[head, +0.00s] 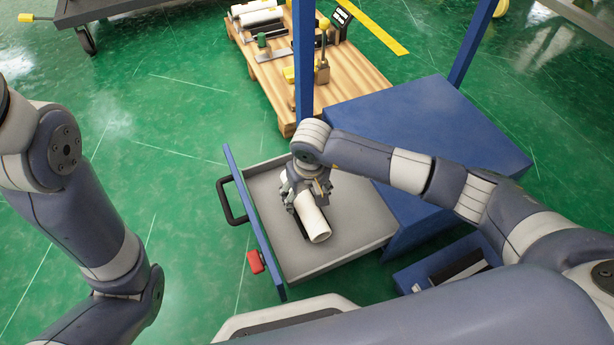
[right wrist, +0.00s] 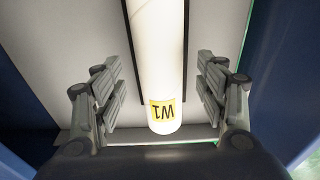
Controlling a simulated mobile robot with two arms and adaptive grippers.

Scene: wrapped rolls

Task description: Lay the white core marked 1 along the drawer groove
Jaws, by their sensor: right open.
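The white core (head: 312,219) lies in the open grey drawer (head: 360,222). In the right wrist view the core (right wrist: 157,60) carries a yellow label at its near end, which reads as W1 upside down. It lies lengthwise between two dark strips (right wrist: 191,50) of the drawer groove, in line with them. My right gripper (head: 306,187) is just above the core. Its fingers are open, one on each side of the core and apart from it. The gripper hides the far part of the core in the head view. My left gripper is out of view.
A blue cabinet (head: 425,145) stands right of the drawer, with a blue post behind. The drawer front has a black handle (head: 228,203) and a red block (head: 256,262). A wooden pallet (head: 283,88) with rolls and tools stands behind. Green floor at left is clear.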

